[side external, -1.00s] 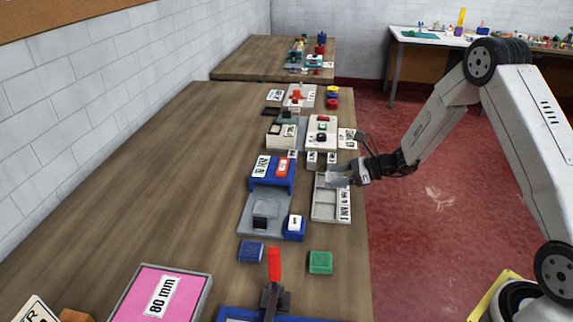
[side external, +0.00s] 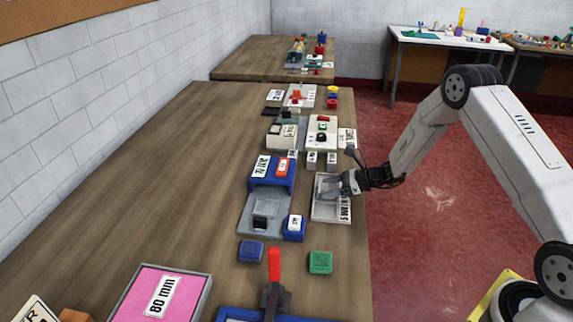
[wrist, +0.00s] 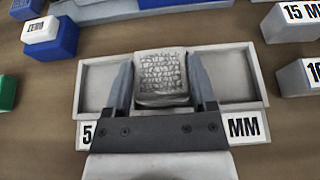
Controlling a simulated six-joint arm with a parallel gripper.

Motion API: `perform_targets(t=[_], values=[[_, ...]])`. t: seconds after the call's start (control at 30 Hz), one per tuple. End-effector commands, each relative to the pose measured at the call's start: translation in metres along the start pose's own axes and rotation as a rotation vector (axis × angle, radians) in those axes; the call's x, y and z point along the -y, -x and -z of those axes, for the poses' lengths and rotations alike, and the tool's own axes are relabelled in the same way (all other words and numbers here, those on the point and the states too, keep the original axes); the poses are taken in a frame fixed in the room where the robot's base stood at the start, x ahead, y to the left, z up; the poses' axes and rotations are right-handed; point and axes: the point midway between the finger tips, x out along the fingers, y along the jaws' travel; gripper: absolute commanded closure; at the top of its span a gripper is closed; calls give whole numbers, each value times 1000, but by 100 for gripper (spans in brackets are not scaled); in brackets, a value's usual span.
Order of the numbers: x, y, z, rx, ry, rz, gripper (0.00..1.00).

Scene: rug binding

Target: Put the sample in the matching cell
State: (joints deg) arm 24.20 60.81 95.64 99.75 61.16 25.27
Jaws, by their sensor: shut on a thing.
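The sample is a grey block (wrist: 161,72) with a cracked, net-like pattern on its top. In the wrist view my gripper (wrist: 161,88) is shut on it, one dark finger on each side. The pale tray (wrist: 236,77) lies under it, and the sample is over the middle part of the tray. An open cell shows on each side. The tray's front label reads "5" and "MM", with its middle hidden by my gripper. In the side view my gripper (side external: 336,187) is at the tray (side external: 330,214). I cannot tell whether the sample touches the cell floor.
In the side view a blue block (side external: 295,228) with a white label and a grey plate (side external: 256,217) stand left of the tray. A green block (side external: 320,262) lies nearer. A "15 MM" block (wrist: 292,20) is at upper right in the wrist view. Wood at far left is clear.

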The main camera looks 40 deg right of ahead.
Motion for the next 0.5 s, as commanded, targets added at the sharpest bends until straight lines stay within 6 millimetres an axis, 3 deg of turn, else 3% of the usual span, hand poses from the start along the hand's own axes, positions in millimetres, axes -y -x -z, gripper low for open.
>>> perform_targets(t=[0.5], values=[[0, -3, 8, 0, 1, 0, 93]])
